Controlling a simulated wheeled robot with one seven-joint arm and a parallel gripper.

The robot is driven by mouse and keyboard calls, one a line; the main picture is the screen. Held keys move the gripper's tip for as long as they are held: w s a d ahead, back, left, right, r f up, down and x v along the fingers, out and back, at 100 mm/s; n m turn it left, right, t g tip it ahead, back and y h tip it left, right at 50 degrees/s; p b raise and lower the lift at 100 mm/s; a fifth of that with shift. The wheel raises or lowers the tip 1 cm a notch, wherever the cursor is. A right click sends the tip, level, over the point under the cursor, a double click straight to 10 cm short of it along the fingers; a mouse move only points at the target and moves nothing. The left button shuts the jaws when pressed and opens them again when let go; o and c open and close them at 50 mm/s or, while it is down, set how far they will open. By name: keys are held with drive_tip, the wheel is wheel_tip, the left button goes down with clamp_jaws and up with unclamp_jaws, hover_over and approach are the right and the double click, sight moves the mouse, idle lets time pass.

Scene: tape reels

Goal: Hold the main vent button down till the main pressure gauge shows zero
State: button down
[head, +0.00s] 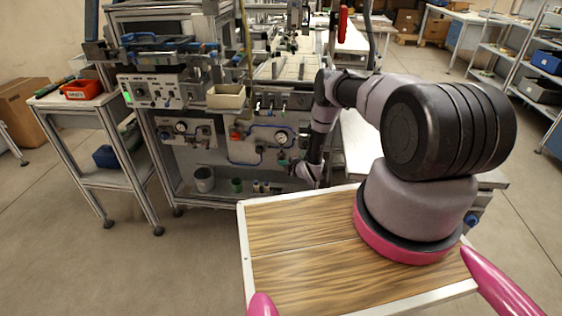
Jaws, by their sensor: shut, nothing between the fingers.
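The lower panel (225,160) of the machine carries two round white-faced gauges, a left gauge (181,127) and a right gauge (281,137). I cannot read either needle or any label, so I cannot tell which is the main pressure gauge. The main vent button cannot be picked out among the small fittings. My gripper (287,163) is shut and empty, low at the panel's right side, just below the right gauge. It is small and partly lost against the panel and my wrist. I cannot tell whether its tips touch anything.
Blue tubing (262,127) runs across the panel. A grey cup (204,179) and a green cup (236,185) stand on the ledge below. A beige bin (226,97) is above. A side table (75,101) with a red tray (82,90) stands left. Open floor lies front left.

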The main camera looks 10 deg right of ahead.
drive_tip(key=shift+s+a, duration=0.2)
drive_tip(key=shift+s, duration=0.35)
drive_tip(key=shift+s+a, duration=0.25)
drive_tip(key=shift+s, duration=0.55)
drive_tip(key=shift+s+a, duration=0.3)
drive_tip(key=shift+s, duration=0.5)
drive_tip(key=shift+s+a, duration=0.25)
drive_tip(key=shift+s, duration=0.55)
